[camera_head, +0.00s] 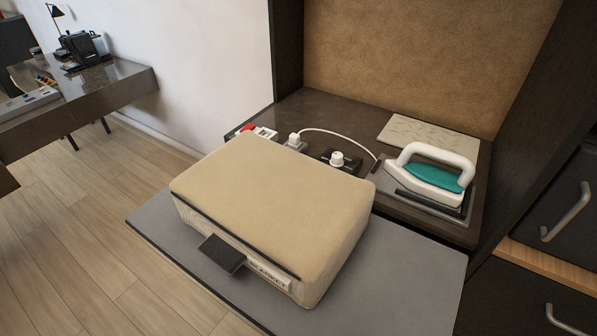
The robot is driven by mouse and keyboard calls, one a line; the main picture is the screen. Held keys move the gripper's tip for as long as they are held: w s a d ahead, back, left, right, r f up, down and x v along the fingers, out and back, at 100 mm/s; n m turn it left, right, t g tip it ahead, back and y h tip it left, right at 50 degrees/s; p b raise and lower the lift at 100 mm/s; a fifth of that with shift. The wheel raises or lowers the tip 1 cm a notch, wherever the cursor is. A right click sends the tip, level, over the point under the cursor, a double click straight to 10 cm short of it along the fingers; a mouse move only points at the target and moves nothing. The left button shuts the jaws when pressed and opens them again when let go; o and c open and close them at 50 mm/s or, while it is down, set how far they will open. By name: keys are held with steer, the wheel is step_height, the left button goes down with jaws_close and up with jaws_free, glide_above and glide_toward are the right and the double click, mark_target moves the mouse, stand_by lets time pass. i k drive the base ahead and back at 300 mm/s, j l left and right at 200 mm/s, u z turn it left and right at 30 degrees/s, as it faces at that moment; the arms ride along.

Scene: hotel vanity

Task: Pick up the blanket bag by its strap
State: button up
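The blanket bag (275,205) is a beige, soft-cornered box shape. It lies flat on a grey board or pull-out shelf (410,278) in the middle of the head view. A dark zip line runs along its front edge, and a label reading "BLANKET" (268,274) is on its front side. A short dark strap (223,254) sticks out from the front side, left of the label, toward the camera. My gripper is not in view.
Behind the bag, a dark shelf holds a white and teal iron (432,178), a plug with a white cord (295,140), a black socket unit (341,160) and a beige patterned pad (428,137). Dark walls flank this niche. Drawers (560,230) stand right. A desk (100,95) stands far left above open floor.

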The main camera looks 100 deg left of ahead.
mark_target(293, 218)
steer(key=u, duration=2.25)
steer(key=k+j+u, duration=0.25)
steer(key=j, duration=0.35)
steer(key=k+j+u, duration=0.15)
steer(key=k+j, duration=0.15)
steer(key=k+j+u, duration=0.15)
steer(key=j, duration=0.25)
